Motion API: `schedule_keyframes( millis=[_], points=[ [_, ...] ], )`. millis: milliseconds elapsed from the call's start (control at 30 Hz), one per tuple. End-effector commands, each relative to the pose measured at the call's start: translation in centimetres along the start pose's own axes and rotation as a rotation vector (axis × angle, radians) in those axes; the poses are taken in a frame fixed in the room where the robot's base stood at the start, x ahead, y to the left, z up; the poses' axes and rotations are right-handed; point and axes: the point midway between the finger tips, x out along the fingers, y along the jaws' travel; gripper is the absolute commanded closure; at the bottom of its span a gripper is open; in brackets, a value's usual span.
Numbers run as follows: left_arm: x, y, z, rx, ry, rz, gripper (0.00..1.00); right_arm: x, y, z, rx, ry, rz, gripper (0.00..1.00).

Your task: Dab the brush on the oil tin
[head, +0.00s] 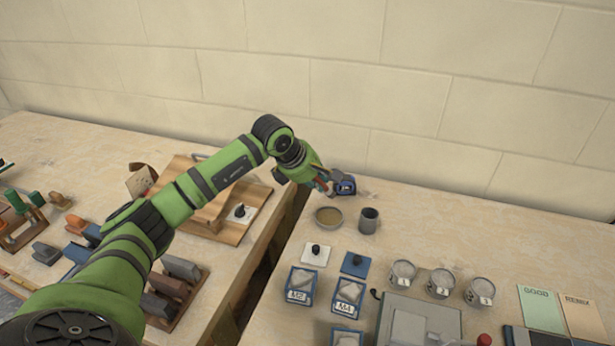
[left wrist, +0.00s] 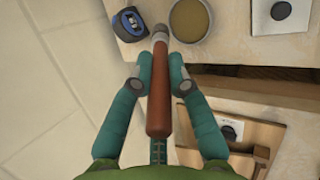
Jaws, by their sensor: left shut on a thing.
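My left gripper (head: 322,184) is shut on the brush, with its fingers on either side of the red-brown handle (left wrist: 158,95). A small part of the brush (head: 327,190) shows in the head view. My right gripper is out of view.
A blue tape measure (head: 346,186) lies close behind the gripper. A grey cup (head: 368,220) stands right of the tin. A white plate with a black knob (head: 315,254), a blue one (head: 355,264) and several numbered tins are nearer. A gap separates the two tables.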

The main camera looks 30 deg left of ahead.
Motion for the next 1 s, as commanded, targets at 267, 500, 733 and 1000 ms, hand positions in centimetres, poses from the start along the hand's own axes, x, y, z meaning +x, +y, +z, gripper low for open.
schedule_keyframes(
  millis=[267, 500, 733, 1000],
  points=[
    [1.4, -0.8, -0.5, 0.001, -0.002, 0.000, 1.00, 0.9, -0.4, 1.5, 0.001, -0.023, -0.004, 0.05],
    [3.5, -1.9, -1.4, 0.000, -0.002, 0.000, 1.00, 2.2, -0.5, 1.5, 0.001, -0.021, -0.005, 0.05],
    [4.8, -2.6, -2.0, 0.000, -0.002, 0.001, 1.00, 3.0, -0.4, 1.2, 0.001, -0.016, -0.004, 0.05],
    [4.9, -2.7, -2.1, 0.001, -0.002, 0.001, 1.00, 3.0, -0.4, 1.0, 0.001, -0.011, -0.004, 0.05]
  ],
)
